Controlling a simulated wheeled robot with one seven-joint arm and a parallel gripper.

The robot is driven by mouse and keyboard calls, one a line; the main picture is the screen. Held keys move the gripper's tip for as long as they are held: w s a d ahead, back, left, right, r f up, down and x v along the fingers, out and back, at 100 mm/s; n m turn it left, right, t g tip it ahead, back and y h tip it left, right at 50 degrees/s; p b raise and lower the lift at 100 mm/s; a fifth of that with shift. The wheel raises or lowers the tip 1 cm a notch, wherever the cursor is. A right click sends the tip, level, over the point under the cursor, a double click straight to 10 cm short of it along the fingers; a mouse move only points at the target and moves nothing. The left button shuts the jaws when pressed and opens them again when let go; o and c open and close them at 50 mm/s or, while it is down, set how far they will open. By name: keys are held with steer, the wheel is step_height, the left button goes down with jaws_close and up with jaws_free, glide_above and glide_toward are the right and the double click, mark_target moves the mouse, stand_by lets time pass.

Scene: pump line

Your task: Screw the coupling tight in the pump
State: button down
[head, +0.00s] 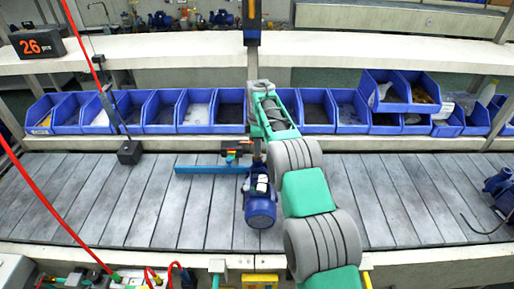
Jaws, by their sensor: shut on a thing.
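The blue pump (261,211) lies on the slatted conveyor just left of my green and grey arm. Its rounded motor end faces me, and a light label or box shows on its top. My gripper (258,152) points down at the pump's far end and is largely hidden by my own wrist and arm. It is shut on a small part, which I take to be the coupling; the part is too small and covered to make out. I cannot tell how far it sits in the pump.
A light-blue bar (211,169) lies left of the pump, with a small coloured block (236,149) behind it. Blue bins (198,112) line the back. A black weight (130,152) hangs at left. Another blue pump (501,187) is at the right edge.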

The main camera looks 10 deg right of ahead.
steer(key=shift+f, duration=0.1)
steer(key=m, duration=0.3)
steer(key=shift+m, duration=0.3)
steer(key=m, duration=0.3)
steer(key=shift+m, duration=0.3)
steer(key=c, duration=1.3)
jaws_free()
steer(key=shift+c, duration=0.2)
steer(key=n, duration=0.3)
steer(key=shift+n, duration=0.3)
